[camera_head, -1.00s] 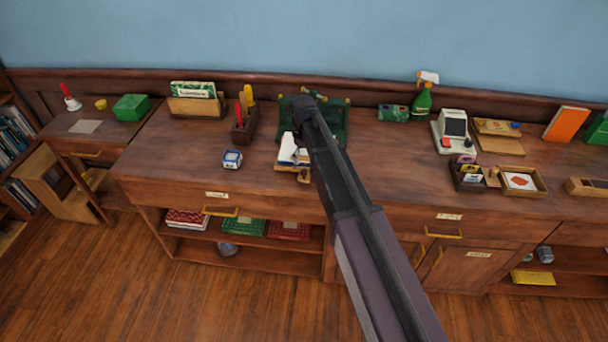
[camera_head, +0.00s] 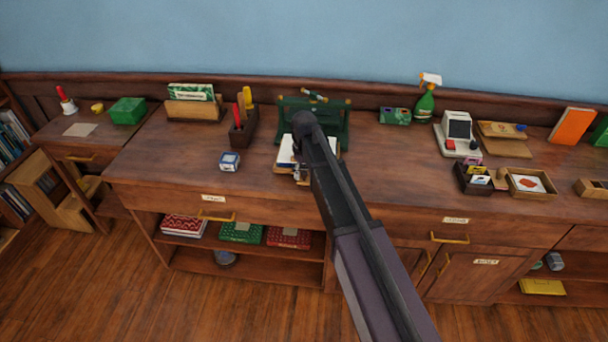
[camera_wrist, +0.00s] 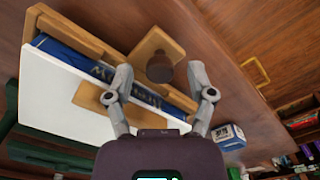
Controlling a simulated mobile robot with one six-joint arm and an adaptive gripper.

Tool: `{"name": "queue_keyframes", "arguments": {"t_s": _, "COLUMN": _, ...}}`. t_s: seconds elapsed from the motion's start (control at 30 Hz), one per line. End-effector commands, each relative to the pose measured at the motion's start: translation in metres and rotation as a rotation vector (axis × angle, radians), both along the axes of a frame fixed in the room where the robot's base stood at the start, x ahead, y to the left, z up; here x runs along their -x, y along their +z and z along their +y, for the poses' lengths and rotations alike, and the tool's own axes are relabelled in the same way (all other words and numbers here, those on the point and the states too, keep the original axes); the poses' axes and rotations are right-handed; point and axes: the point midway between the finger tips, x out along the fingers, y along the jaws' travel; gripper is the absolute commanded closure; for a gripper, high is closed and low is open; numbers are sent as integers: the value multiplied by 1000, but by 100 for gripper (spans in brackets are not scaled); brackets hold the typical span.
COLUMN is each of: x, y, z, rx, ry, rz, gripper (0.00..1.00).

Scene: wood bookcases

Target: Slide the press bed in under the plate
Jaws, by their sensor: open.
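The green press (camera_head: 338,106) stands at the back of the counter, partly hidden by my arm. Its wooden bed (camera_wrist: 75,34) juts out toward the counter's front and carries a blue book (camera_wrist: 68,57) with white pages or paper (camera_wrist: 65,95). The white part shows in the head view (camera_head: 286,150). A tan wooden tab with a dark round knob (camera_wrist: 160,67) sticks out from the bed's front. My gripper (camera_wrist: 160,95) is open and empty, its fingertips apart on either side of the knob's line. The press plate is hidden from view.
A small blue-and-white box (camera_head: 229,161) stands left of the bed. A pen holder (camera_head: 243,127) stands behind it. Card trays (camera_head: 527,183) and a card machine (camera_head: 457,133) are to the right. The counter between the press and the trays is clear.

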Motion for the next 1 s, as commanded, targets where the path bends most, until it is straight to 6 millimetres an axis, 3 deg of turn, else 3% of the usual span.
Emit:
{"name": "queue_keyframes", "arguments": {"t_s": 0.37, "x": 0, "y": -1, "z": 0, "rx": 0, "ry": 0, "rz": 0, "gripper": 33}}
{"name": "queue_keyframes", "arguments": {"t_s": 0.5, "x": 0, "y": -1, "z": 0, "rx": 0, "ry": 0, "rz": 0, "gripper": 74}}
{"name": "queue_keyframes", "arguments": {"t_s": 0.6, "x": 0, "y": -1, "z": 0, "rx": 0, "ry": 0, "rz": 0, "gripper": 100}}
{"name": "queue_keyframes", "arguments": {"t_s": 0.83, "x": -2, "y": -1, "z": 0, "rx": 0, "ry": 0, "rz": 0, "gripper": 100}}
{"name": "queue_keyframes", "arguments": {"t_s": 1.0, "x": -13, "y": -1, "z": 0, "rx": 0, "ry": -1, "rz": 0, "gripper": 100}}
